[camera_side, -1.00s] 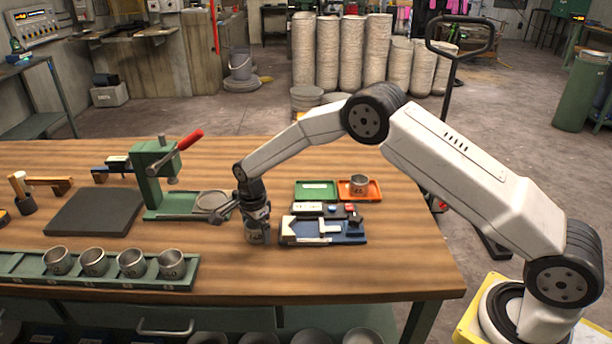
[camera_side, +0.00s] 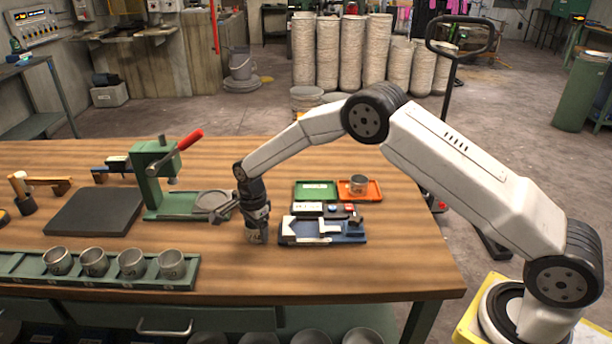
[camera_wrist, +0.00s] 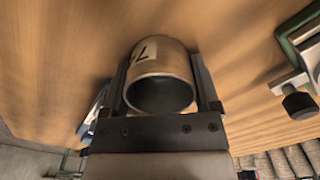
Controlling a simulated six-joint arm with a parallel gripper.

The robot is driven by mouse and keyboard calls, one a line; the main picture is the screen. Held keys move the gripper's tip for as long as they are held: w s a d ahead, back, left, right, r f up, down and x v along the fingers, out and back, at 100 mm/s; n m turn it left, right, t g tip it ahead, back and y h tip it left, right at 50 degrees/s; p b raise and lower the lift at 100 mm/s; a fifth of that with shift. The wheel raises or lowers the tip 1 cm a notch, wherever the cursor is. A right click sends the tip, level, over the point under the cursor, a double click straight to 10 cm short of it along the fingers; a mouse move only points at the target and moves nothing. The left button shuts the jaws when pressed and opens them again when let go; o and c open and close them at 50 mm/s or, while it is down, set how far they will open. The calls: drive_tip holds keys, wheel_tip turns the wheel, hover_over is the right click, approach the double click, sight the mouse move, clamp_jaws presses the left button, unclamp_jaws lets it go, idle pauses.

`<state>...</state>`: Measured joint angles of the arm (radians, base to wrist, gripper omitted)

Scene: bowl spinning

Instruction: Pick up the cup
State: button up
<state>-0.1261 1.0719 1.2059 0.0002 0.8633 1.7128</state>
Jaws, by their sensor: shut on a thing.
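A grey metal cup (camera_wrist: 161,72) with a pale marked label sits between the two fingers of my gripper (camera_wrist: 165,100) in the wrist view, its round open mouth facing the camera. The fingers are shut on its sides. In the side view my gripper (camera_side: 257,222) points down over the middle of the wooden table, with the cup (camera_side: 256,237) at its tip, mostly covered by the fingers. I cannot tell whether the cup touches the table.
A blue tray (camera_side: 345,239) with measuring tools lies just right of the cup. A green press (camera_side: 157,170) stands left. Several cups sit in a green rack (camera_side: 112,283) at the front left.

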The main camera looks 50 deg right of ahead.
drive_tip(key=shift+r, duration=0.15)
drive_tip(key=shift+r, duration=0.6)
drive_tip(key=s+d+r, duration=0.1)
drive_tip(key=s+r, duration=1)
drive_tip(key=s, duration=0.3)
drive_tip(key=shift+d+r, duration=0.25)
drive_tip(key=shift+d, duration=0.1)
drive_tip(key=s+d+f+n, duration=0.3)
drive_tip(key=d+n, duration=0.2)
drive_tip(key=n, duration=1.3)
drive_tip(key=shift+s+d+f, duration=0.15)
drive_tip(key=shift+s+d, duration=0.1)
